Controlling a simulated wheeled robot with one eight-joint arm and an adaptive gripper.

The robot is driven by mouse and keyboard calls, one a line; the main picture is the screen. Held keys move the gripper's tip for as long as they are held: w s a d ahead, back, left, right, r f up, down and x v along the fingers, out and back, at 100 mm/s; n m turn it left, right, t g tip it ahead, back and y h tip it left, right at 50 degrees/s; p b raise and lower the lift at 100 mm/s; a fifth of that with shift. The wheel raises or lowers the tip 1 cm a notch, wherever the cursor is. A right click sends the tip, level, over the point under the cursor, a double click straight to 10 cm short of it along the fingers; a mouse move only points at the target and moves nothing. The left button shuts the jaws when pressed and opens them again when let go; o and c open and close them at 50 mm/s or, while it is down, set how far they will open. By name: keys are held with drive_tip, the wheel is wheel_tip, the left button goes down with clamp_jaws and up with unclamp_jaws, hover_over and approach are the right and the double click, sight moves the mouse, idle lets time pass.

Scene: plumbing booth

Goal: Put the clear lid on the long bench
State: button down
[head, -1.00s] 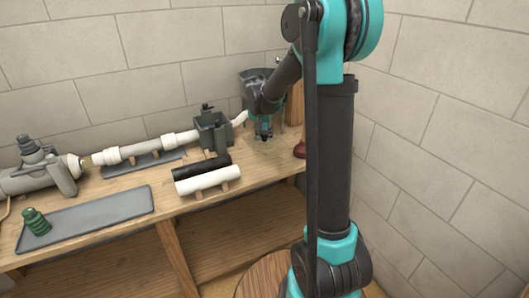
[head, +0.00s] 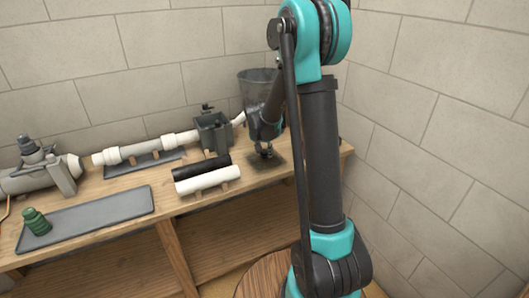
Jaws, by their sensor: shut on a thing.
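The clear lid (head: 267,168) shows as a dark, see-through square, lying flat at or just above the top of the long bench (head: 150,178), right of the white and black pipes. My gripper (head: 265,153) points down at the lid's middle and is shut on it. The fingertips are small and dark here. I cannot tell whether the lid touches the bench top. My arm hides the bench just right of the lid.
A white pipe (head: 208,180) and a black pipe (head: 200,166) lie left of the lid. A grey clear-walled bin (head: 255,86) and a dark grey box fitting (head: 212,132) stand behind. A grey tray (head: 95,214) with a green fitting (head: 36,222) lies at left. A round wooden top (head: 262,278) is in front.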

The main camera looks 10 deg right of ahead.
drive_tip(key=c, duration=1.2)
unclamp_jaws()
drive_tip(key=shift+o, duration=0.2)
